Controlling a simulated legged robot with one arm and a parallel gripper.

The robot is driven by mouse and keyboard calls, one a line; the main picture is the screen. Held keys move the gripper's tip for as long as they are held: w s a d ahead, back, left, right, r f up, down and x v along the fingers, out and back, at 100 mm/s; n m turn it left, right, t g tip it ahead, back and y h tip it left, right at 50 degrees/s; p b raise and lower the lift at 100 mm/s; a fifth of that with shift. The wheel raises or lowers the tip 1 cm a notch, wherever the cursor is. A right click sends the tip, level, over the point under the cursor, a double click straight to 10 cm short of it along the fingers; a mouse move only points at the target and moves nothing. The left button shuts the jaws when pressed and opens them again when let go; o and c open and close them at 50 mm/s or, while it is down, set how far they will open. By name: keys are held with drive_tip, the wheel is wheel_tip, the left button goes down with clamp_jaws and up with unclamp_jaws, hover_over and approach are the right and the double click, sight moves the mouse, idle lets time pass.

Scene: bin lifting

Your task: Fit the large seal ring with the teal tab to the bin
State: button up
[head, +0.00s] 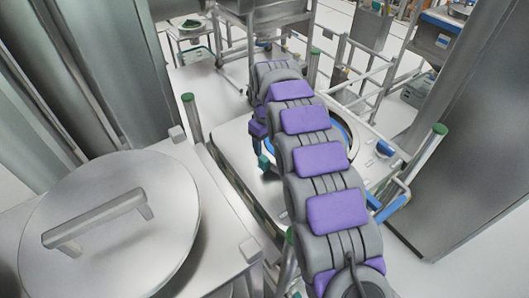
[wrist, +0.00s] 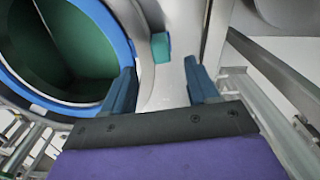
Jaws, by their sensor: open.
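A blue ring (wrist: 128,50) shows in the wrist view around a round opening with a dark green inside (wrist: 65,45), at the upper left. In the head view, part of the blue ring (head: 349,131) shows past my arm. A teal tab (wrist: 160,47) stands beside the ring's right edge; whether it joins the ring is unclear. My gripper (wrist: 158,68) is open, its two blue fingers spread either side of the tab's line, with the tab just beyond the fingertips. Nothing is held. My arm hides much of the ring and bin in the head view.
A metal cart with green-capped posts (head: 191,112) and a blue-gripped handle (head: 390,207) surrounds the work area. A large round lid with a bar handle (head: 105,225) lies at the left. Tall metal cabinets flank both sides. Other carts stand behind.

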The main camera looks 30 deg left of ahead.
wheel_tip(320, 180, up, 10)
drive_tip(key=p, duration=0.1)
drive_tip(key=shift+r, duration=0.15)
idle(0.5)
drive_tip(key=w+d+r+m+b, duration=0.1)
drive_tip(key=d+r+m, duration=0.1)
drive_tip(key=d, duration=0.6)
drive_tip(key=w+d+r+m+b, duration=0.1)
drive_tip(key=d+r+m, duration=0.1)
drive_tip(key=d, duration=0.6)
drive_tip(key=s+d+m+b, duration=0.1)
drive_tip(key=s+d+m, duration=0.45)
drive_tip(key=d, duration=1.05)
drive_tip(key=s+d+f+m+b, duration=0.1)
drive_tip(key=s+d+f+m, duration=0.1)
drive_tip(key=s+d, duration=0.3)
drive_tip(key=s+d+f+m+g, duration=0.1)
drive_tip(key=s+d+f, duration=0.3)
drive_tip(key=s, duration=1)
drive_tip(key=s+d+f+m+b, duration=0.1)
drive_tip(key=s+d+f+m, duration=0.1)
drive_tip(key=s+d, duration=0.5)
drive_tip(key=s+f, duration=0.1)
drive_tip(key=s, duration=0.2)
drive_tip(key=shift+d+f+m+g+b, duration=0.2)
drive_tip(key=shift+m+g+b, duration=0.1)
drive_tip(key=shift+m+g, duration=0.1)
